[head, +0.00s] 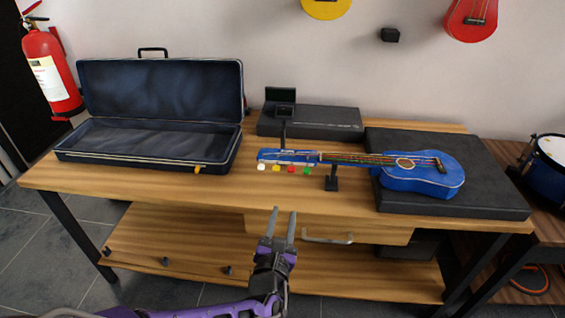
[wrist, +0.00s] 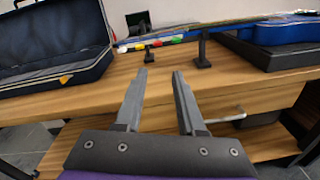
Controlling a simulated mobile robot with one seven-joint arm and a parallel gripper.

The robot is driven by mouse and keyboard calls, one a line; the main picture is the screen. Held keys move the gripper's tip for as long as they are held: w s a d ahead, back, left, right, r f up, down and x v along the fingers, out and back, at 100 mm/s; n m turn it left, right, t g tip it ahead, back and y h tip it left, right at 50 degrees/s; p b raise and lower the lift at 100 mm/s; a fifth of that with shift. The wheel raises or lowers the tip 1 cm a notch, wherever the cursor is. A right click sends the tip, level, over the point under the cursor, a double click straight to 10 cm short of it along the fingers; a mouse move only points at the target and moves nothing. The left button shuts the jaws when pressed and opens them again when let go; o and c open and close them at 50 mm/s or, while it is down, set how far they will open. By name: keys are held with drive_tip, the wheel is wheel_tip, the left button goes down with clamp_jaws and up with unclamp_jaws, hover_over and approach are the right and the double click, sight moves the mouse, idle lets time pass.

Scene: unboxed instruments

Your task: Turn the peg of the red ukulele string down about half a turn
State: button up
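A blue ukulele (head: 424,175) lies with its body on a black pad and its neck (head: 340,158) pointing left, over a small black stand (head: 332,178). At its headstock (head: 283,155) are coloured pegs along the front edge: white (head: 262,167), yellow (head: 276,168), red (head: 291,169) and green (head: 307,171). The red peg also shows small in the wrist view (wrist: 176,41). My gripper (head: 281,213) is open and empty, in front of the table's front edge, below and nearer than the pegs. Its two fingers show apart in the wrist view (wrist: 161,75).
An open dark case (head: 150,158) stands on the left of the wooden table (head: 225,190). A black box with a small screen device (head: 281,95) is behind the headstock. The black pad (head: 490,190) fills the right. A drawer handle (head: 328,239) juts out below the tabletop.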

drive_tip(key=s+n, duration=0.1)
drive_tip(key=n, duration=0.2)
drive_tip(key=b, duration=0.1)
approach(291, 172)
drive_tip(key=shift+t+y, duration=0.3)
drive_tip(key=w, duration=0.9)
drive_tip(key=shift+w+d+f, duration=0.2)
drive_tip(key=shift+d+f, duration=0.1)
drive_tip(key=shift+d, duration=0.05)
drive_tip(key=shift+c, duration=0.3)
clamp_jaws()
